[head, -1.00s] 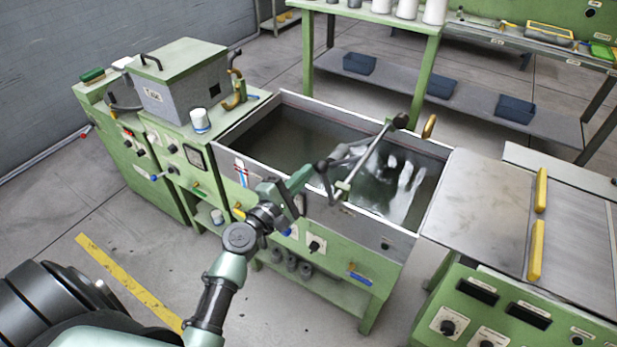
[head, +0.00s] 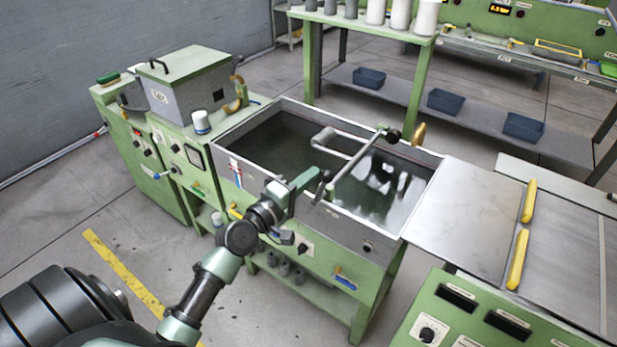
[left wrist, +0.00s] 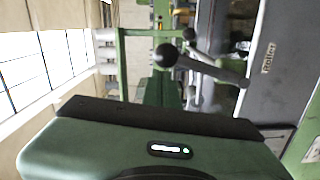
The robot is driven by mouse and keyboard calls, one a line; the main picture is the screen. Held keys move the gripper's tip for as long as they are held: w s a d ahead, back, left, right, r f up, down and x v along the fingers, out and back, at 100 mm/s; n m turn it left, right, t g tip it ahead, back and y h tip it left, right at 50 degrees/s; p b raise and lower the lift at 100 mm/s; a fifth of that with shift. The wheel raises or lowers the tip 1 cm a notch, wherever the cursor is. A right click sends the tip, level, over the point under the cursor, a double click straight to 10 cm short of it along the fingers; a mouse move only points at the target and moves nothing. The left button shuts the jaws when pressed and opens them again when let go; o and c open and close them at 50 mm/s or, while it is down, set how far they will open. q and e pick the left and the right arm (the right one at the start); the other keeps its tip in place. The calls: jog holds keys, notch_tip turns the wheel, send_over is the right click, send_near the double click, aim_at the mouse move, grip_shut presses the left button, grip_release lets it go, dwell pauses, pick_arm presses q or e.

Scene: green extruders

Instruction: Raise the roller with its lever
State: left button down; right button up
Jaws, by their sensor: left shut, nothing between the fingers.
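The open grey tank (head: 226,150) on a green frame stands in the middle of the head view. A bent grey bar (head: 330,138), apparently part of the roller, spans its dark liquid. A metal rod (head: 352,163) with a black ball (head: 393,135) at its far end slants over the tank. In the left wrist view a black ball knob (left wrist: 167,55) on a grey arm shows beyond my gripper body, near a "Roller" label (left wrist: 268,58). My left gripper (head: 325,183) is shut and empty at the tank's front rim, close to the rod's near end. Whether it touches is unclear.
A green machine with a grey lidded box (head: 190,88) adjoins the tank on the left. A steel-topped green bench (head: 465,215) with yellow handles (head: 518,258) is on the right. A green rack (head: 413,85) with blue bins stands behind. Floor at front left is clear.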

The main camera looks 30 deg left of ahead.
pick_arm(q)
jog(key=shift+s+d+f+m, duration=0.1)
jog(key=shift+d+f+m, duration=0.05)
jog(key=shift+d+m, duration=0.35)
pick_arm(e)
jog(key=shift+a+r, duration=0.1)
jog(key=shift+a, duration=0.5)
pick_arm(q)
jog(key=shift+d, duration=0.1)
pick_arm(e)
jog(key=shift+d, duration=0.35)
